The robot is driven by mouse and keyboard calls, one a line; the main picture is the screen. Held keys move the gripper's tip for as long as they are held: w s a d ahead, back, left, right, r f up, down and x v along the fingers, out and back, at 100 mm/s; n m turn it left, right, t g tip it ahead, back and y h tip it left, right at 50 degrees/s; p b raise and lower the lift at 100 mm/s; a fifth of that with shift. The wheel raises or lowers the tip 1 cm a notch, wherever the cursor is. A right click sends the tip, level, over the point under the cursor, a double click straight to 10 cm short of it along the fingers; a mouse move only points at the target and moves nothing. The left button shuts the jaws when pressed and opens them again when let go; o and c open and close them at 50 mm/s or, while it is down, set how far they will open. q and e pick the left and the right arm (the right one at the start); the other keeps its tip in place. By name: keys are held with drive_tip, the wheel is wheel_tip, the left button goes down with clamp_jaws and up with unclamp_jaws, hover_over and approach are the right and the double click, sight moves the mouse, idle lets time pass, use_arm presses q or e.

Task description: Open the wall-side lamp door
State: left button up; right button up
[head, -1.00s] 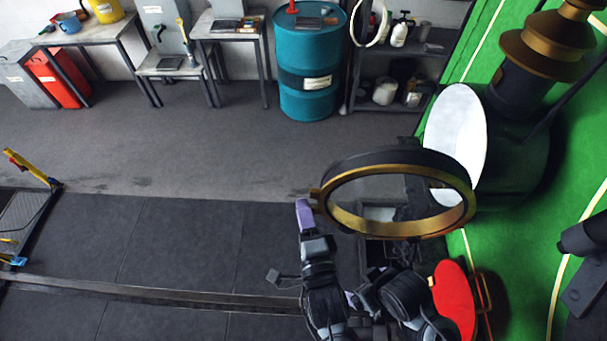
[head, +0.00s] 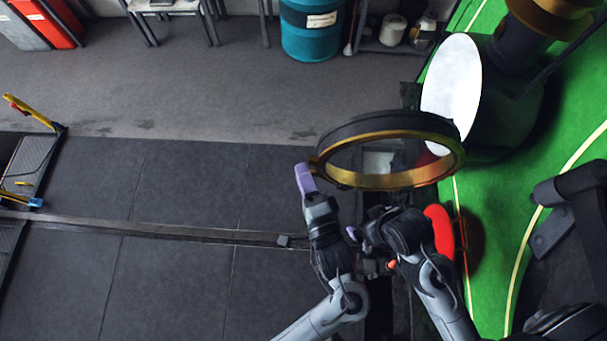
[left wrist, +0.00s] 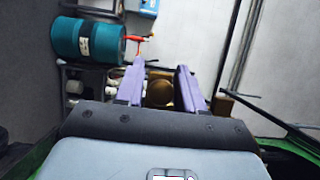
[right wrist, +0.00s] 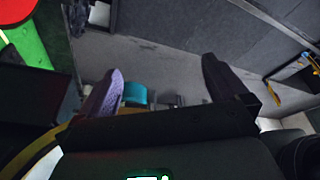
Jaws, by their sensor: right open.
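The lamp door is a dark ring with a brass rim (head: 440,176). In the head view it stands swung out from the lamp's white round reflector (head: 452,85). My left gripper (head: 305,178) is at the small tab on the ring's left end.
The green tram body (head: 570,110) with a dark stack is on the right. A red disc (head: 438,232) is beside my right arm. A teal drum (head: 310,30) and shelf stand at the back. The floor on the left is open, with a rail across it.

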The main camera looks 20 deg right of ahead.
use_arm(q)
drive_tip(key=shift+o, duration=0.8)
drive_tip(key=shift+s, duration=0.1)
drive_tip(key=shift+s, duration=0.35)
drive_tip(key=s+b, duration=0.2)
drive_tip(key=s, duration=0.8)
drive_tip(key=shift+d, duration=0.25)
drive_tip(key=shift+c, duration=0.3)
